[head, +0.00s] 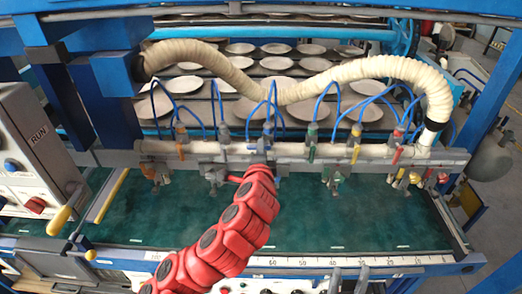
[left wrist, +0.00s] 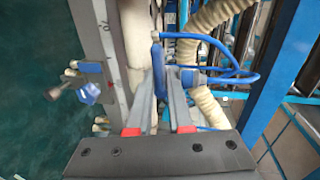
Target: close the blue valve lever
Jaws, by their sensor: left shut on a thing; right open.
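The blue valve lever (left wrist: 156,54) is a narrow blue handle that stands beside the pale pipe in the left wrist view. My left gripper (left wrist: 164,80) has its two grey fingers close together, shut on the lower part of this lever. In the head view my left gripper (head: 266,148) is at the middle of the pipe, at the end of my red arm. Little of the lever can be told apart there, and the arm hides what lies below the pipe. My right gripper is not in view.
The white pipe (head: 240,148) carries a row of valves with coloured levers, including green (head: 311,154), yellow (head: 355,154) and red (head: 397,156) ones. Thin blue hoses (head: 211,108) and a thick cream hose (head: 300,88) loop above. A control box (head: 36,150) stands at the left.

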